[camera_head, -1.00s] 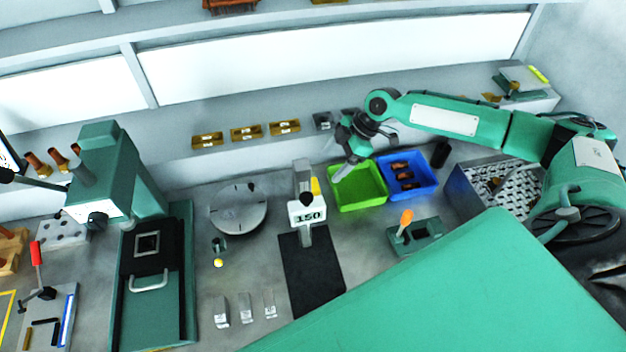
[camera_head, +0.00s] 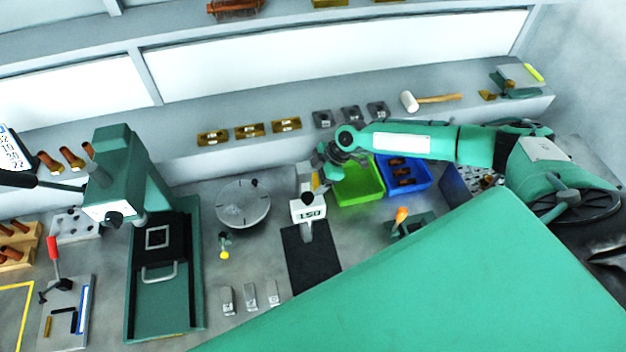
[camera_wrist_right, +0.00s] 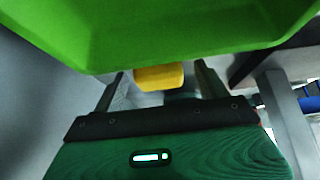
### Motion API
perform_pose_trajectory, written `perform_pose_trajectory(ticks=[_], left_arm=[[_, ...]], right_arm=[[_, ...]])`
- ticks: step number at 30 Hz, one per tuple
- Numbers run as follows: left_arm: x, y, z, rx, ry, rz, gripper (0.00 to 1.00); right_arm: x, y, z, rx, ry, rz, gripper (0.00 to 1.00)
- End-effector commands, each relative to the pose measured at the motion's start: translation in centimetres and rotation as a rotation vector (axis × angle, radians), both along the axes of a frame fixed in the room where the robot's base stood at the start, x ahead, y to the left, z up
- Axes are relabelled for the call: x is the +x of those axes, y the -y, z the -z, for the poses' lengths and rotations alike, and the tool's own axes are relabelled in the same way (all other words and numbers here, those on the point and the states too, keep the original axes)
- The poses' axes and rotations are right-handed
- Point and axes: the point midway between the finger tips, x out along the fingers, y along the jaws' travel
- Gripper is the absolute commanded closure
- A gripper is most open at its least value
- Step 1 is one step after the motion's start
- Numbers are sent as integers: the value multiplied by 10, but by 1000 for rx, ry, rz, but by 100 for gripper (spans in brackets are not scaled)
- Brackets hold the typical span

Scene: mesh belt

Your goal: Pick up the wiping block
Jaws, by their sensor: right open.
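A small yellow block (camera_wrist_right: 158,77), which appears to be the wiping block, shows between the two fingers of my right gripper (camera_wrist_right: 160,72) in the right wrist view. The fingers stand apart with gaps on both sides of it. In the head view the yellow block (camera_head: 316,182) is partly hidden beside the grey gauge marked 150 (camera_head: 308,212). My right gripper (camera_head: 323,181) is just to its right, mostly hidden by its own wrist. My left gripper is not in view.
The green bin (camera_head: 362,196) is close beside my right gripper and fills the top of the right wrist view (camera_wrist_right: 160,35). The blue bin (camera_head: 424,178) adjoins it. A black mat (camera_head: 310,262) lies before the gauge. A round plate (camera_head: 243,204) is to the left.

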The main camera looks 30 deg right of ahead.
Motion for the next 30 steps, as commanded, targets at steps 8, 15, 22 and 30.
perform_pose_trajectory(ticks=[8,15,22,30], left_arm=[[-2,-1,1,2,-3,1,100],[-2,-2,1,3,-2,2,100],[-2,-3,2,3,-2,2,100],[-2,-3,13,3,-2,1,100]], right_arm=[[0,0,0,0,0,0,44],[0,0,0,0,0,0,73],[0,1,-2,0,1,1,73],[0,1,-27,-1,3,-1,73]])
